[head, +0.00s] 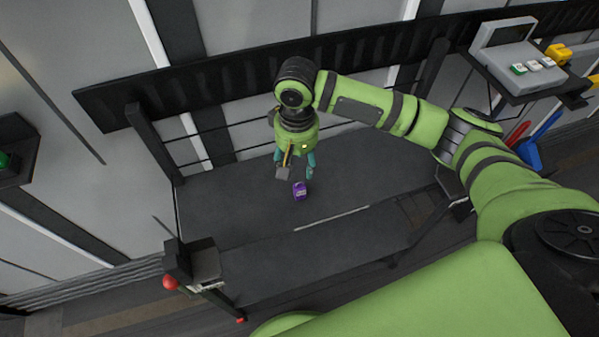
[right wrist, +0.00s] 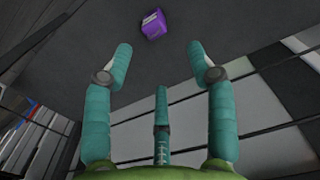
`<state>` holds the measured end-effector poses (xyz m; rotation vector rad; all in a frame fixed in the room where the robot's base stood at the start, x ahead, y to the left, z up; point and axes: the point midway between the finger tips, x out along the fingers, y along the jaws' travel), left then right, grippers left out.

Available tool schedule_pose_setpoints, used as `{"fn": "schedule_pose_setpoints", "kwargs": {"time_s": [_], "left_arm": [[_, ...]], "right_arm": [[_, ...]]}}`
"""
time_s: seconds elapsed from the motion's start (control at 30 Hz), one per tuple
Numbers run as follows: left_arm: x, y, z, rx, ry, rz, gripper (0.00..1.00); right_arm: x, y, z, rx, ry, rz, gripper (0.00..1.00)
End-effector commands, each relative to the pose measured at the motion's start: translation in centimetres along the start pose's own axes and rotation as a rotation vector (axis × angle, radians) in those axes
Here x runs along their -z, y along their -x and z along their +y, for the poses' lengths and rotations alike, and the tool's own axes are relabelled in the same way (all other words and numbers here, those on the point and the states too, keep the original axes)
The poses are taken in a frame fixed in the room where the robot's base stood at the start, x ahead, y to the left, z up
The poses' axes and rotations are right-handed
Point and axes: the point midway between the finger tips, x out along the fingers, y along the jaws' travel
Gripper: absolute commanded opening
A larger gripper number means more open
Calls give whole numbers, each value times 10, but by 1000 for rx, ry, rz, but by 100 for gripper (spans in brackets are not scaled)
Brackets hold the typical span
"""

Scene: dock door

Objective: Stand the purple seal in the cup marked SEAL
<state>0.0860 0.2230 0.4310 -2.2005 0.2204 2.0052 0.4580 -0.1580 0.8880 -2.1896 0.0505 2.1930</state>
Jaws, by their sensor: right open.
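The purple seal (head: 299,190) is a small block with a pale label, lying on the dark grey platform (head: 240,195). In the right wrist view the seal (right wrist: 154,24) shows beyond the fingertips, near the top middle. My right gripper (head: 295,170) points down just above the seal, a little behind it in the head view. Its teal fingers (right wrist: 158,62) are spread wide with nothing between them, and the seal is apart from them. I cannot make out a cup marked SEAL in either view. My left gripper is out of view.
Rails and a dark ribbed beam (head: 200,85) run behind. The platform around the seal is clear.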

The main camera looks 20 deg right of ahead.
Motion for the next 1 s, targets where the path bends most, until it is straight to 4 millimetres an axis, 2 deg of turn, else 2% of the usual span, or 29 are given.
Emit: {"fn": "schedule_pose_setpoints", "kwargs": {"time_s": [0.03,0.1,0.63,0.93,0.97,1.0], "left_arm": [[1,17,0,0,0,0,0],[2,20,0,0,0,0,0],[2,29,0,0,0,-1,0],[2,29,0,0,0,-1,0],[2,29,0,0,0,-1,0],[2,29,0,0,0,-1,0]], "right_arm": [[-2,2,0,-1,-4,-7,57],[-2,-7,1,-5,-6,-5,57],[-5,-76,4,-8,-6,-1,57],[-4,-83,4,-8,-5,2,57],[-4,-83,4,-8,-4,2,53],[-4,-83,4,-8,-5,2,37]]}}
